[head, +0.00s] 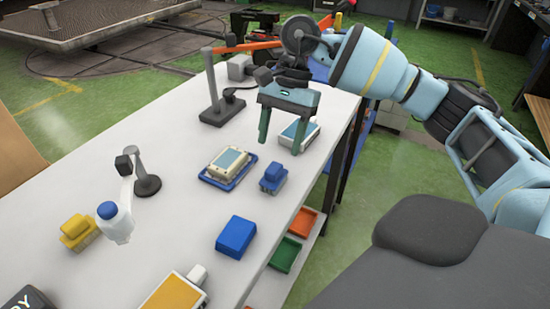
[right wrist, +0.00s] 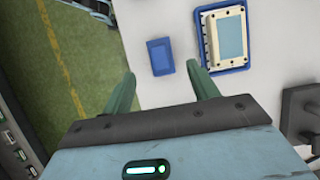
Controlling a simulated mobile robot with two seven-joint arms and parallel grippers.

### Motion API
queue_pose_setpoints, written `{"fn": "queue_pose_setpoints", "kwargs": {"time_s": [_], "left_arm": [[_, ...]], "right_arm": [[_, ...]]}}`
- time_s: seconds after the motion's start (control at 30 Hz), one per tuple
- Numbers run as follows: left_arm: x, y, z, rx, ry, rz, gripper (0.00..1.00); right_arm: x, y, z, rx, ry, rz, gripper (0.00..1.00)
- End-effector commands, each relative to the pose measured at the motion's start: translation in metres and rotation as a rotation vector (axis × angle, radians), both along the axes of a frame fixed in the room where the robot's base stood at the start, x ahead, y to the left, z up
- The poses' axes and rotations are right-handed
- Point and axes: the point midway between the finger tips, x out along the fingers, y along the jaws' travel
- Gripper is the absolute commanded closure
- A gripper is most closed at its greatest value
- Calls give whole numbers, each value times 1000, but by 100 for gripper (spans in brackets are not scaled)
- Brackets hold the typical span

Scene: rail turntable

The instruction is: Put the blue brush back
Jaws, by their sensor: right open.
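The blue brush (head: 272,177) stands on the white table near its right edge, blue back up and paler bristles below. It shows from above in the right wrist view as a blue block (right wrist: 160,56). My right gripper (head: 282,135) is open and empty, above the table and beyond the brush in the head view. In the right wrist view its fingertips (right wrist: 160,75) lie either side of the brush's line, apart from it. My left gripper is not in view. Where the brush belongs cannot be told.
A pale device sits in a blue tray (head: 206,180) beside the brush. A second device (head: 307,137) lies behind the right fingers. A blue box (head: 236,236), yellow brush (head: 78,231), blue-capped bottle (head: 115,222) and black stand (head: 222,108) share the table. Bins (head: 286,254) sit below its edge.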

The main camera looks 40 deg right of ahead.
Motion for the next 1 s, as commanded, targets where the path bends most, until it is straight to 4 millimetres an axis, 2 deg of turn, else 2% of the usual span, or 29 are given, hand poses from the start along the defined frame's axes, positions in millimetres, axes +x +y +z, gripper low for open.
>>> {"fn": "queue_pose_setpoints", "kwargs": {"time_s": [0.1,0.3,1.0], "left_arm": [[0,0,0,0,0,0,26],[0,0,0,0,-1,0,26],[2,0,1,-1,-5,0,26]], "right_arm": [[3,-6,16,-1,-1,0,41],[4,-11,28,-1,-1,1,41],[4,-11,29,0,0,1,41]]}}
